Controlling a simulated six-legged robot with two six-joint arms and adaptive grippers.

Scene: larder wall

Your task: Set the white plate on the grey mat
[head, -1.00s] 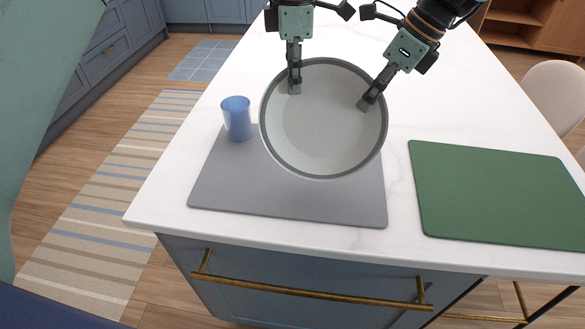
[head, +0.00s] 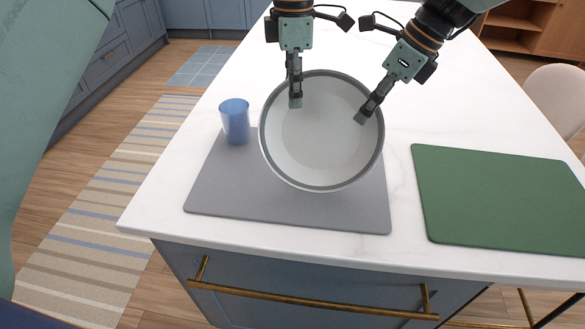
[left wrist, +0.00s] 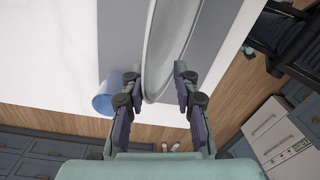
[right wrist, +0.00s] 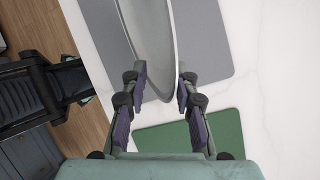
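The white plate (head: 322,135) is round with a grey rim. In the head view it overlaps the far right part of the grey mat (head: 240,195) and the white counter behind it. My left gripper (head: 296,102) is shut on its far left rim, and my right gripper (head: 362,117) on its far right rim. The plate stands edge-on between the fingers in the left wrist view (left wrist: 165,45) and the right wrist view (right wrist: 152,40). It seems to be above the mat; the gap beneath is hidden. The mat lies flat near the counter's front edge.
A blue cup (head: 236,121) stands at the mat's far left corner, close to the plate's left rim. A green mat (head: 500,200) lies to the right. The white counter (head: 430,100) is otherwise clear, with drawers (head: 310,285) below its front edge.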

